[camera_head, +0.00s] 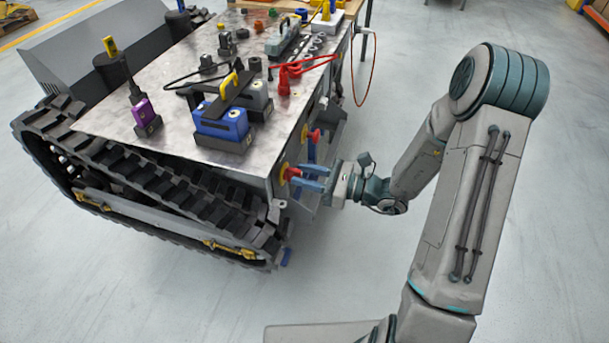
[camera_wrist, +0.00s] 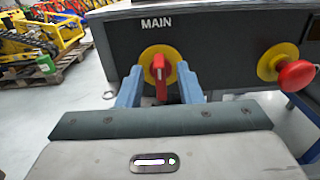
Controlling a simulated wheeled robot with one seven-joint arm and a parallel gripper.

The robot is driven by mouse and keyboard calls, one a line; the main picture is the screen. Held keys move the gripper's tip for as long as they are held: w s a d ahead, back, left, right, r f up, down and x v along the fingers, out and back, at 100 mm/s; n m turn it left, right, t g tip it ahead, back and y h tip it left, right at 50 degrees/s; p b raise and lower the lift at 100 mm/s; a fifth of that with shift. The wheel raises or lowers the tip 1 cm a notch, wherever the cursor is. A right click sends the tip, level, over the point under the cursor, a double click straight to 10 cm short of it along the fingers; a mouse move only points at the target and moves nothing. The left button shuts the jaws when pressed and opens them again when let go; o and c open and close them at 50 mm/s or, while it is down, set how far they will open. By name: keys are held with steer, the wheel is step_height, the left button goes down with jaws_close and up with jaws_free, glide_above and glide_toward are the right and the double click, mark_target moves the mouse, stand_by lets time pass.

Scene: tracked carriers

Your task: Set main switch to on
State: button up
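The main switch (camera_wrist: 160,75) is a red rotary handle on a round yellow plate, under the word MAIN on a dark panel in the wrist view. Its red handle stands upright. It also shows in the head view as a red knob (camera_head: 292,172) on the carrier's end face. My gripper (camera_wrist: 158,88) has its two blue fingers apart, one on each side of the handle. Whether the fingers touch the handle I cannot tell. In the head view my gripper (camera_head: 304,178) reaches the panel from the right.
A red mushroom button (camera_wrist: 296,74) on a yellow base sits to the right of the switch. The tracked carrier (camera_head: 170,90) bears a blue box (camera_head: 222,122), a purple block (camera_head: 145,112) and cables on top. A red cable loop (camera_head: 372,80) hangs at its right side.

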steer(key=shift+w+a, duration=0.1)
steer(key=shift+a, duration=0.15)
jaws_close()
